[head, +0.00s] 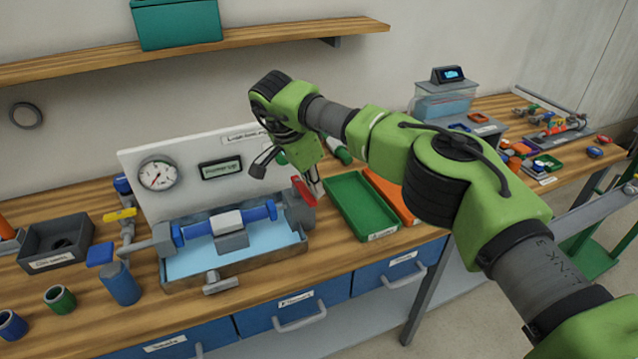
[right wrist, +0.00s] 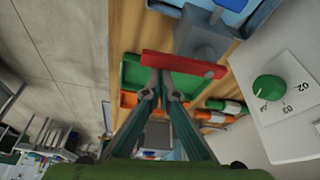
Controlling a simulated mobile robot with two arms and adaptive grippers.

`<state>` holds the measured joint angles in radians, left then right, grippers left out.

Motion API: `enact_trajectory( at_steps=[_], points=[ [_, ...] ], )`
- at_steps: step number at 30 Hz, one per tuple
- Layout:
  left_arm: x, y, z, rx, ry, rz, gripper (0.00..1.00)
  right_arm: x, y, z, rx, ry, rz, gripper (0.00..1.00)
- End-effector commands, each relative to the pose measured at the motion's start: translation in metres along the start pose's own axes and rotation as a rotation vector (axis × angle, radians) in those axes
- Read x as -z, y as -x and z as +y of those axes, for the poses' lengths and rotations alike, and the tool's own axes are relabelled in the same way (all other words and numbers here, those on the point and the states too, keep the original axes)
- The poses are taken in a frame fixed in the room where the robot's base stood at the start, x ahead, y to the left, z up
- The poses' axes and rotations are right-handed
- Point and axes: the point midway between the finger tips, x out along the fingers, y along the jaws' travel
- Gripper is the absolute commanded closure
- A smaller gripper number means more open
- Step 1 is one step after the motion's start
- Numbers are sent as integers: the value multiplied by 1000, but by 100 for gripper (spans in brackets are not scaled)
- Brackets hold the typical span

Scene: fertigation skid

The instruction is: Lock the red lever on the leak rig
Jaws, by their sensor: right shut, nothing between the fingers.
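The leak rig is a white panel (head: 188,150) with a round gauge, standing behind a shallow water tray (head: 236,262) that has a blue pipe across it. The red lever (head: 304,191) sits at the rig's right end, on a grey valve block (head: 299,212), slanting in the picture. My right gripper (head: 315,189) points down right beside the lever. In the right wrist view the red lever (right wrist: 185,65) lies crosswise just past the tips of my right gripper (right wrist: 160,88), which is shut and empty. I cannot tell whether the tips touch the lever. My left gripper is not in view.
A green tray (head: 362,206) and an orange tray (head: 392,194) lie just right of the rig. A green knob (right wrist: 269,88) is on the panel. A yellow-handled valve (head: 120,215) and blue fitting (head: 122,284) stand at left. A shelf (head: 200,48) runs above.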

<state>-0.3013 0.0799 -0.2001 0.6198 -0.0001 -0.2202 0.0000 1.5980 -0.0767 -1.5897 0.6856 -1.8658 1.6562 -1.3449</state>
Motion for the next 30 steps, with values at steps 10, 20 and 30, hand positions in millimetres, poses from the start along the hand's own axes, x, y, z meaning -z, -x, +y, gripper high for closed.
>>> enact_trajectory(
  at_steps=[10, 20, 30],
  points=[
    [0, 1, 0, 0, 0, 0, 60, -8, 2, 0, 1, 5, -3, 100],
    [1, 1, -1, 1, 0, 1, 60, -10, 3, 0, 1, 8, -6, 100],
    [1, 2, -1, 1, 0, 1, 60, -9, 2, 2, 0, 9, -7, 100]
  ],
)
